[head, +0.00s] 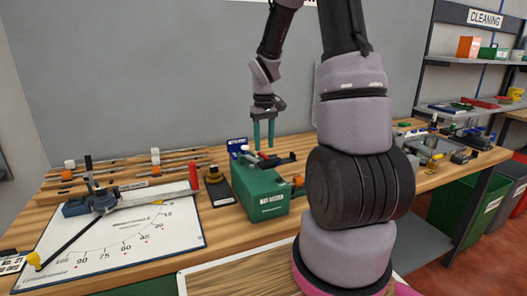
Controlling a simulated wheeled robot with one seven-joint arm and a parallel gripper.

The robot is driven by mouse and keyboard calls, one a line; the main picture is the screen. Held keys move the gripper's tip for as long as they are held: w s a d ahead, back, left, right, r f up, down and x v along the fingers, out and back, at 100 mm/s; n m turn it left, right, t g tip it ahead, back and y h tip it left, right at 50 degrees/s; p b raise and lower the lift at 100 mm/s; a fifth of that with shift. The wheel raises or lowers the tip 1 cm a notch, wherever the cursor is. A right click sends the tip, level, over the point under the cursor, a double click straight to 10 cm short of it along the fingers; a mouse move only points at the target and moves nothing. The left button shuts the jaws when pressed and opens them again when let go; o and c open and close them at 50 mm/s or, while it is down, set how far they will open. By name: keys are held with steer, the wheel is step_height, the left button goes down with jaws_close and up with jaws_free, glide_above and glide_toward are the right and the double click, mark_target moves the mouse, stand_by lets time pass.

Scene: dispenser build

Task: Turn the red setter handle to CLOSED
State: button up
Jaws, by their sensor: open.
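My gripper (264,143) has two teal fingers pointing down, apart and with nothing between them. It hangs above the green box (258,198), over or just behind a dark bar with a little red (279,159) on the box's top. An upright red handle (193,177) stands at the right end of a grey bar on the white angle board (180,236), well to the left of my gripper. I cannot tell which red part is the setter handle. No CLOSED mark is legible, and contact with the dark bar cannot be judged.
A small blue sign (238,147) stands behind the green box. An orange knob (298,181) is at its right side, close to my arm. A black-and-yellow item (217,188) stands between board and box. Rails with white-and-orange blocks (155,156) run along the back.

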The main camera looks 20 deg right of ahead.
mark_target(263, 156)
steer(key=shift+f, duration=1.7)
jaws_close()
steer(key=shift+a+m, duration=0.15)
steer(key=shift+m, duration=0.85)
jaws_free()
steer(key=shift+r, duration=0.15)
step_height(263, 156, up, 11)
steer(key=shift+f, duration=0.2)
steer(key=shift+s+r, duration=0.1)
